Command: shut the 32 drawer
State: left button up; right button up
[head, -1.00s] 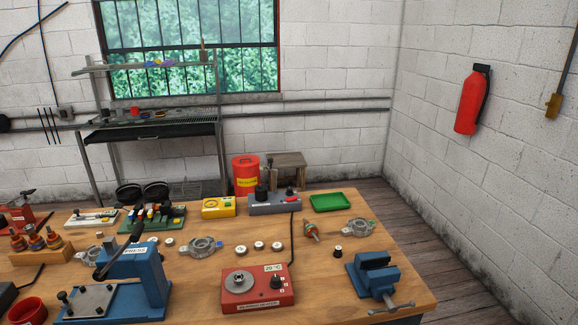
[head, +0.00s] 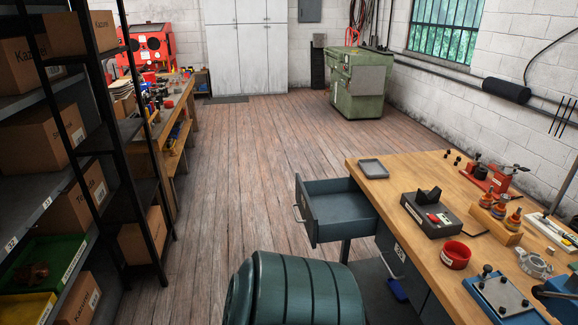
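A blue-grey drawer (head: 338,218) stands pulled out from the left end of the wooden workbench (head: 450,215). Its open top shows and the inside looks empty. A pale handle (head: 299,213) is on its front, facing left. A small white label (head: 399,251) is on the grey cabinet under the bench, too small to read for sure. No number can be read on the drawer. Neither of my grippers is in view.
A dark green ribbed drum (head: 297,290) stands in front of the drawer, near me. A small grey tray (head: 373,169) lies on the bench's far left corner. Shelving with boxes (head: 42,140) stands at the left. The wooden floor (head: 240,150) left of the drawer is clear.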

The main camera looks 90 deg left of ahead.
aim_at(331, 210)
jog(key=u, duration=2.65)
